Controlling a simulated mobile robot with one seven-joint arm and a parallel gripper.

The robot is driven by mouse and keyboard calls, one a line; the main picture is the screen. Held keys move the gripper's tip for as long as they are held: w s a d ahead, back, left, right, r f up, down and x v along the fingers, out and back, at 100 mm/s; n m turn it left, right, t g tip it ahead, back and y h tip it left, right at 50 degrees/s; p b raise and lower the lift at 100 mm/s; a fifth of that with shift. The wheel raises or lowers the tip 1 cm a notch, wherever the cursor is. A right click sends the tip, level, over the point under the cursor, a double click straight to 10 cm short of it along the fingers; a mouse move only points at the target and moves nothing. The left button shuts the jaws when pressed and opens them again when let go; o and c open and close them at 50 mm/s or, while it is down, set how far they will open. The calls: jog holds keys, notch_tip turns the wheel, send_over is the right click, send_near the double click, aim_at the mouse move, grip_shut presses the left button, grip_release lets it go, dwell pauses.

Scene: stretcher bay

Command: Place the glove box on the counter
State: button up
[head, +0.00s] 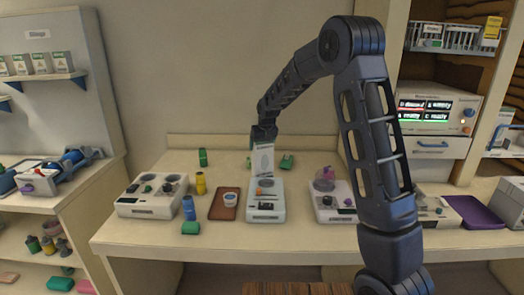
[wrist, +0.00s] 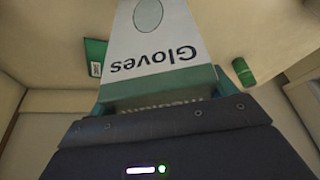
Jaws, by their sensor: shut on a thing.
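The glove box (head: 263,160) is white and green, with the word "Gloves" on its face. My gripper (head: 264,137) is shut on it from above and holds it upright over the back part of the counter (head: 160,234). The box also fills the middle of the wrist view (wrist: 155,45), where its lettering reads upside down. In the head view its lower end is in line with the back of a white device. I cannot tell whether its bottom touches anything.
White devices (head: 150,196) (head: 265,215) stand along the counter. A brown tray (head: 217,213) holds a small cup. Green and yellow cylinders (head: 201,184) stand nearby. A green item (head: 286,162) lies right of the box. The counter's back left is fairly clear.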

jog(key=shift+f, duration=1.45)
jog(key=o, duration=1.5)
jog(key=shift+o, duration=0.2)
